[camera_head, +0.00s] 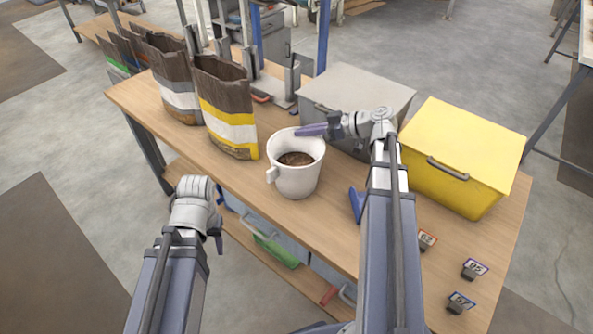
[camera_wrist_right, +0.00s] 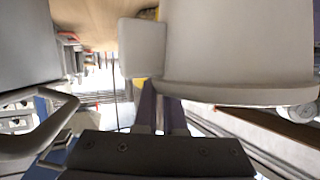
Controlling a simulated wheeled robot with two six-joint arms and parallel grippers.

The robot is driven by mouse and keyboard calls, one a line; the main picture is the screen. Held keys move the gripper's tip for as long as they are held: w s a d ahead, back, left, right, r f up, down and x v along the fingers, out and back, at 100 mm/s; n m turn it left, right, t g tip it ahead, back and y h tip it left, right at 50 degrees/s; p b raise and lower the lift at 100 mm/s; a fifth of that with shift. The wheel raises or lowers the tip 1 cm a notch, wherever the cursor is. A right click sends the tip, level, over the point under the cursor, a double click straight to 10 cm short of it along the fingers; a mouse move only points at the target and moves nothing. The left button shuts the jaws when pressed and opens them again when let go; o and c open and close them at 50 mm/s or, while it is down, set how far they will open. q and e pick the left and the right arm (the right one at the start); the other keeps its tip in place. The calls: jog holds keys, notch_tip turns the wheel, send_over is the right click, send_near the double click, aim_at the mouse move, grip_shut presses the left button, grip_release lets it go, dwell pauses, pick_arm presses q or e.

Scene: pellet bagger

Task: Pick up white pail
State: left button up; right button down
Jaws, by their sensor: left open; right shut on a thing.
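The white pail (camera_head: 291,181) is on the wooden table in the head view, upright, with dark brown pellets inside and a block-like handle low on its left side. It fills the upper right of the right wrist view (camera_wrist_right: 240,45). My right gripper (camera_head: 308,130) is at the pail's far rim, its purple fingers shut on it. The fingers also show in the wrist view (camera_wrist_right: 162,108). I cannot tell whether the pail's base is clear of the table. My left gripper (camera_head: 218,236) is open and empty off the table's front edge, its fingers mostly hidden.
A yellow bin (camera_head: 466,150) and a grey bin (camera_head: 355,90) stand right of and behind the pail. Yellow-banded (camera_head: 228,110) and grey-banded (camera_head: 172,80) bags stand left. Small number tags (camera_head: 474,269) lie front right. A blue thing (camera_head: 356,203) is beside my right arm.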

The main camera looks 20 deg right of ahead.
jog(key=shift+r, duration=0.15)
notch_tip(320, 180, up, 10)
jog(key=p, duration=1)
jog(key=shift+f, duration=0.25)
dwell(0.6)
notch_tip(320, 180, down, 5)
jog(key=b, duration=0.5)
notch_tip(320, 180, down, 4)
jog(key=b, duration=0.4)
jog(key=shift+f+b, duration=0.2)
jog(key=shift+b, duration=0.1)
